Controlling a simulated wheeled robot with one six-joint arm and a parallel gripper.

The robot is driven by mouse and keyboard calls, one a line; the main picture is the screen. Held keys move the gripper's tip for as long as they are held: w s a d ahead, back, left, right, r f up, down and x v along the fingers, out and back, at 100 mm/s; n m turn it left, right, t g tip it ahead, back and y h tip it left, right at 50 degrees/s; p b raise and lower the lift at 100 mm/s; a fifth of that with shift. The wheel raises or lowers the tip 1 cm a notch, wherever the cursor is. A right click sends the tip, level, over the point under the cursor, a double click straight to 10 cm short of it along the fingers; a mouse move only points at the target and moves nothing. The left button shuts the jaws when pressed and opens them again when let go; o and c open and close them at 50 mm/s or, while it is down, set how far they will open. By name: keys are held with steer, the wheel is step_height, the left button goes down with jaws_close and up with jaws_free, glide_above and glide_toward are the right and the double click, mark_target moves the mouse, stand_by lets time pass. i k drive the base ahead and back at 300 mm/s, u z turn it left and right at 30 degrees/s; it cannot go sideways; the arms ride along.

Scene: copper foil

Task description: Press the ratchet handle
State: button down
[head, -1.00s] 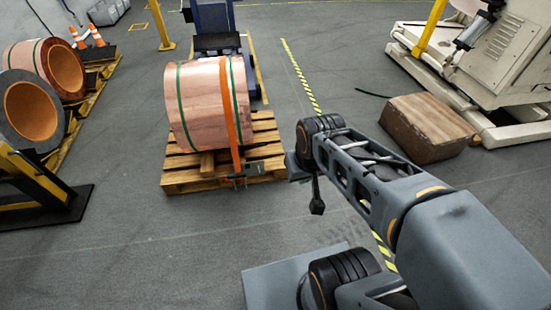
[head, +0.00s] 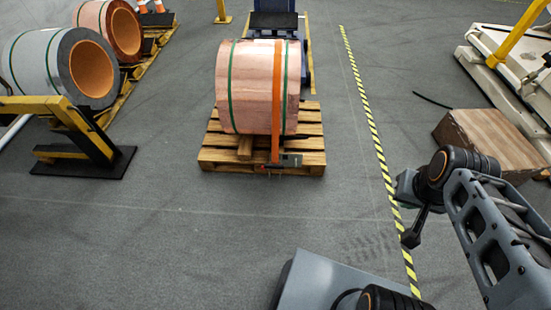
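The ratchet handle (head: 283,162) is a small grey-dark piece at the lower end of an orange strap (head: 277,100). The strap runs over a large copper foil roll (head: 248,90) that lies on a wooden pallet (head: 225,154) in the upper middle of the head view. My gripper (head: 412,238) hangs at the right, pointing down, well apart from the ratchet, to its right and nearer to me. Its fingers are too small and dark to tell open from shut. Nothing can be seen held in it.
A brown block (head: 490,140) and a pale machine (head: 510,60) stand at the right. More rolls (head: 65,65) and a yellow stand (head: 85,135) are at the left. A striped floor line (head: 375,140) runs right of the pallet. The floor before the pallet is clear.

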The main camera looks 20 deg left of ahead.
mark_target(267, 166)
steer(key=i, duration=1)
steer(key=u, duration=2.65)
